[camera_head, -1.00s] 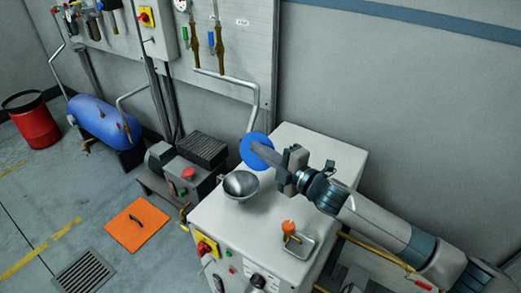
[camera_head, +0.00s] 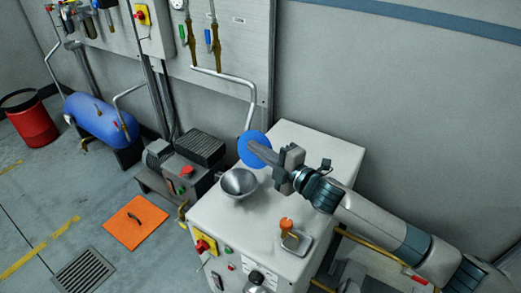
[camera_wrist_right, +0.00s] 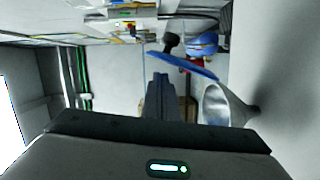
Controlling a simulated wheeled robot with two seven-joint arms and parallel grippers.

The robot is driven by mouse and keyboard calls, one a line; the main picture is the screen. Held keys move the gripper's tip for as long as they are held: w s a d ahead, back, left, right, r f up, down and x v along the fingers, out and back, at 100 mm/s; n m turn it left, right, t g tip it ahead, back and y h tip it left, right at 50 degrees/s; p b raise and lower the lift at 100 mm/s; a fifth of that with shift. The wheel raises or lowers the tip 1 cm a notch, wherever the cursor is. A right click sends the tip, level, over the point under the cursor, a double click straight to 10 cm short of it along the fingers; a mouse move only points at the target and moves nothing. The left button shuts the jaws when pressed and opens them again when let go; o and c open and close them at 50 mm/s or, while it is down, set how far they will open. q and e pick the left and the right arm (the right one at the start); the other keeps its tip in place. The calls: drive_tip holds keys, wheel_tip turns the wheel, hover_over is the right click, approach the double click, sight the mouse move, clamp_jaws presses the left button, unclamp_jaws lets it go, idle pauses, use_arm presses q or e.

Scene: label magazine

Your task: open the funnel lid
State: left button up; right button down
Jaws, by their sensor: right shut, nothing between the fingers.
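The funnel (camera_head: 238,184) is a grey metal bowl on top of a pale machine cabinet, and its mouth is uncovered. The funnel lid (camera_head: 247,152) is a blue disc standing tilted up behind the funnel's rim. In the right wrist view the lid (camera_wrist_right: 186,67) shows nearly edge-on, with a black knob on its far side, beside the open funnel (camera_wrist_right: 222,104). My right gripper (camera_head: 264,153) is shut and empty. Its fingertips are at the lid, overlapping it in the head view; I cannot tell whether they touch. My left gripper is not in view.
The cabinet top (camera_head: 315,150) has free room behind my right gripper. An orange-topped fitting (camera_head: 287,226) stands near its front edge. Pipes and a panel (camera_head: 235,60) are on the wall behind. A motor unit (camera_head: 185,165) stands left of the cabinet.

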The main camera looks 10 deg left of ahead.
drive_tip(key=shift+d, duration=0.1)
